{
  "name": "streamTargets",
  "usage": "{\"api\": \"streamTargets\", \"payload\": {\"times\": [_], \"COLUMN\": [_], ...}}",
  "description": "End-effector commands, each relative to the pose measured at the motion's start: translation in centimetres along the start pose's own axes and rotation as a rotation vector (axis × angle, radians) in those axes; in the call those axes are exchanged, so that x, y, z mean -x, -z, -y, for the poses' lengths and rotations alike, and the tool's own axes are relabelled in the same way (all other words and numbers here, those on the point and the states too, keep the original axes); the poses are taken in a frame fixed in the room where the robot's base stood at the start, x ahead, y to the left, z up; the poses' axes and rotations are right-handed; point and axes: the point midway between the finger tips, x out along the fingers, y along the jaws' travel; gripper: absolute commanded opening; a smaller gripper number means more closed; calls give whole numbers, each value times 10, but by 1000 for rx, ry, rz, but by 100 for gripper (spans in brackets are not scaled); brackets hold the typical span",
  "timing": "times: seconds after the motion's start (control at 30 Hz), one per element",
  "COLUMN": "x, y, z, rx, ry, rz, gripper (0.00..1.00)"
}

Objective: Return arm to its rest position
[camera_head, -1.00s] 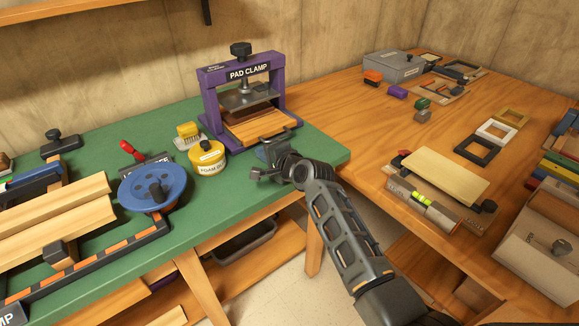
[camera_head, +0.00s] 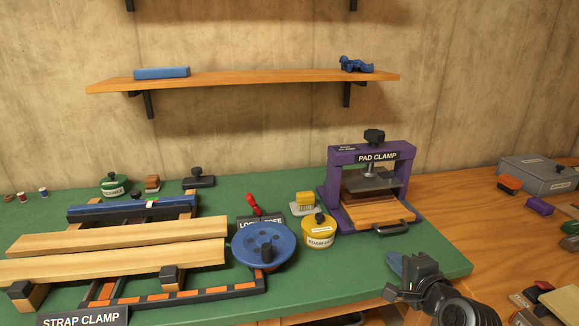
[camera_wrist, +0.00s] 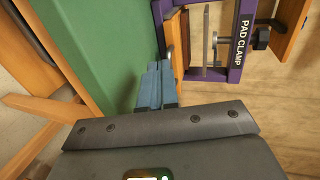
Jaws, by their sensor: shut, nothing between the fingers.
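My gripper (camera_head: 393,277) is at the lower right of the head view, in front of the purple pad clamp (camera_head: 327,183) and near the front edge of the green bench top (camera_head: 290,275). Its blue fingers (camera_wrist: 158,86) are together in the wrist view, with nothing between them. The pad clamp also shows in the wrist view (camera_wrist: 236,60), beyond the fingertips, turned sideways. My gripper looks apart from the clamp. Part of my arm runs off the bottom edge of the head view.
Left of the pad clamp stand a yellow tin (camera_head: 318,236), a blue wheel (camera_head: 262,240) and the strap clamp with light boards (camera_head: 120,243). A wooden table (camera_head: 470,205) with a grey box (camera_head: 540,176) lies to the right. A shelf (camera_head: 250,79) hangs on the wall.

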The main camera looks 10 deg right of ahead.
Motion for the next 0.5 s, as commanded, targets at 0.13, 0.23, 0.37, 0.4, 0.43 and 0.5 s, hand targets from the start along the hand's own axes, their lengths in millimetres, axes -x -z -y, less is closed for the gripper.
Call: {"api": "streamTargets", "payload": {"times": [0.13, 0.23, 0.37, 0.4, 0.43, 0.5], "x": [24, 55, 103, 118, 130, 157], "y": [-7, -15, -27, -31, -34, -41], "z": [-30, -59, -92, -101, -106, -118], "rx": [85, 196, 364, 415, 454, 543], "ry": [-18, -30, -47, -50, -52, -58], "rz": [-19, -39, -63, -68, -72, -78], "gripper": [0, 0, 0, 0, 0, 0]}}
